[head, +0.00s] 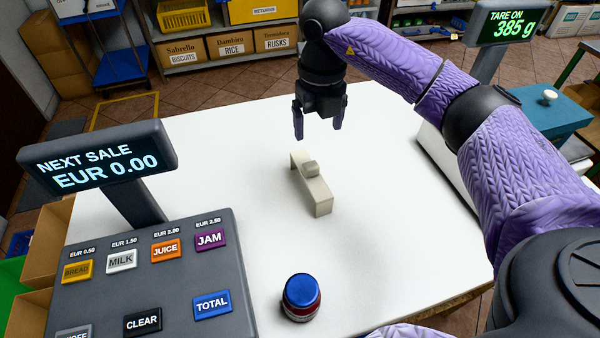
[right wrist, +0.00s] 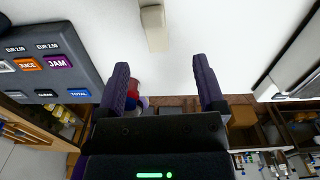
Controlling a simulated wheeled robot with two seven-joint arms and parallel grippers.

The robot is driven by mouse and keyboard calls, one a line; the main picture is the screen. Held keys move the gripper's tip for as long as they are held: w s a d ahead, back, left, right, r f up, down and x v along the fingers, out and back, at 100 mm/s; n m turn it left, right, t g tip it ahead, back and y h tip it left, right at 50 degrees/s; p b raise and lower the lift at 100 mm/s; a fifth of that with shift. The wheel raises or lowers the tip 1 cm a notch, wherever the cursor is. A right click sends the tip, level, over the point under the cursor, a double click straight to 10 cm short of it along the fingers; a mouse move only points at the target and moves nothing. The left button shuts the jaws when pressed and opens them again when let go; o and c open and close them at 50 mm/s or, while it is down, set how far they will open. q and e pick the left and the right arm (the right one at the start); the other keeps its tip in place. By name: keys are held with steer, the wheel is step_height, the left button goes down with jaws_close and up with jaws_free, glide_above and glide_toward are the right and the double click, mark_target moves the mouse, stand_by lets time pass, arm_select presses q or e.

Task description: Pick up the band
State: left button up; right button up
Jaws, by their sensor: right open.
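No band can be told for certain. A beige, bench-like stand (head: 322,198) is on the white counter, with a small beige-grey piece (head: 311,168) on top; I cannot tell if this piece is the band. My right gripper (head: 318,122) is open and empty, above the counter and beyond the stand's far end in the head view. In the right wrist view, the open fingers (right wrist: 162,78) have nothing between their tips, and part of a beige object (right wrist: 153,28) shows at the top. My left gripper is out of view.
A jar with a blue lid (head: 301,291) stands near the counter's front edge. A till with coloured keys (head: 150,270) and a display (head: 98,160) takes up the left. A scale display (head: 508,22) is at the upper right. The counter around the stand is clear.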

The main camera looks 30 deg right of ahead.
mark_target(311, 164)
steer(key=shift+w+f, duration=0.25)
steer(key=shift+f, duration=0.3)
steer(key=f, duration=0.3)
steer(key=f+b, duration=0.1)
steer(key=f, duration=0.2)
steer(key=f+b, duration=0.1)
steer(key=f, duration=0.2)
steer(key=shift+a+f, duration=0.2)
steer(key=shift+a, duration=0.2)
steer(key=shift+r, duration=0.1)
steer(key=shift+c, duration=0.2)
jaws_close()
